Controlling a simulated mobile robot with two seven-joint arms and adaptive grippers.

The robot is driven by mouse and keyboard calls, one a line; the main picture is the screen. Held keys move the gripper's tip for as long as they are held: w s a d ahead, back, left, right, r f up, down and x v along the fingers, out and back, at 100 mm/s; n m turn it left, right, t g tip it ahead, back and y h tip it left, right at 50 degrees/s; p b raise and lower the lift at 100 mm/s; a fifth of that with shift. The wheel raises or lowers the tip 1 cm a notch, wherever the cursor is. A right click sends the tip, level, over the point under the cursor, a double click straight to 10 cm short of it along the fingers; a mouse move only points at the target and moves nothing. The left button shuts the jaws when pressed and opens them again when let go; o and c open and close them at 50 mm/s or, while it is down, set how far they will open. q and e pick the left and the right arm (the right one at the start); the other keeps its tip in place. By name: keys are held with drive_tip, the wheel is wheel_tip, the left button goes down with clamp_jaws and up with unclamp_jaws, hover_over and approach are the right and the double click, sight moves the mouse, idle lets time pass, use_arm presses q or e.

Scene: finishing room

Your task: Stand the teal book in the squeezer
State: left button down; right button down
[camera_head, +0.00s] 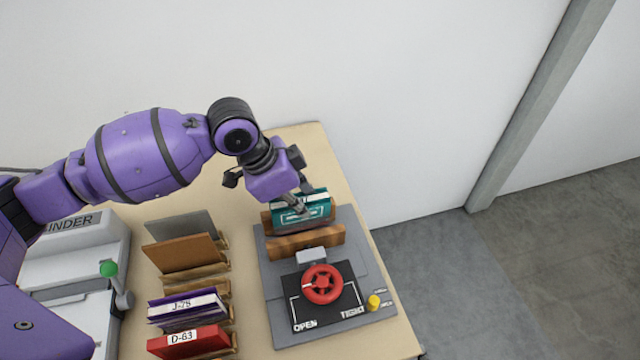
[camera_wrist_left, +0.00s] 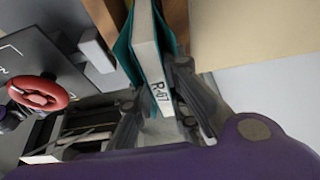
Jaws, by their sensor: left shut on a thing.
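The teal book (camera_head: 303,208) is held at the squeezer by my left gripper (camera_head: 301,202), between two wooden jaws. In the left wrist view the teal book (camera_wrist_left: 148,50) shows its pale page edges and a label reading R-67, with the fingers of my left gripper (camera_wrist_left: 163,110) closed on both sides of it. The squeezer (camera_head: 372,262) is a grey base with a front wooden jaw (camera_head: 306,243), a back wooden jaw (camera_head: 266,222) and a red handwheel (camera_head: 322,285). Whether the book's lower edge touches the base is hidden. My right gripper is out of view.
Left of the squeezer, a rack holds a grey book (camera_head: 180,225), a brown book (camera_head: 184,252), a purple book J-78 (camera_head: 187,306) and a red book D-63 (camera_head: 188,342). A grey binder machine (camera_head: 85,250) with a green knob stands further left. Floor lies right of the table.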

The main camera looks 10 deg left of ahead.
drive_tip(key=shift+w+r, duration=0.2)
use_arm(q)
drive_tip(key=shift+f, duration=0.3)
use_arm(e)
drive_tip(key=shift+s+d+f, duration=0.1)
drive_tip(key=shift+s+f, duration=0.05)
use_arm(q)
drive_tip(key=shift+s+f, duration=0.1)
drive_tip(key=shift+f, duration=0.5)
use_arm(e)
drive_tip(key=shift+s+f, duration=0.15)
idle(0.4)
use_arm(q)
drive_tip(key=shift+r, duration=0.35)
drive_tip(key=shift+r+p, duration=0.4)
drive_tip(key=shift+r, duration=0.05)
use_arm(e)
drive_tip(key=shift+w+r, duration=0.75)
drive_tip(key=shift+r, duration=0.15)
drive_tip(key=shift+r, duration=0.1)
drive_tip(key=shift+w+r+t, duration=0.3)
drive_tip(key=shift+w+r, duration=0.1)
use_arm(q)
drive_tip(key=shift+f, duration=0.1)
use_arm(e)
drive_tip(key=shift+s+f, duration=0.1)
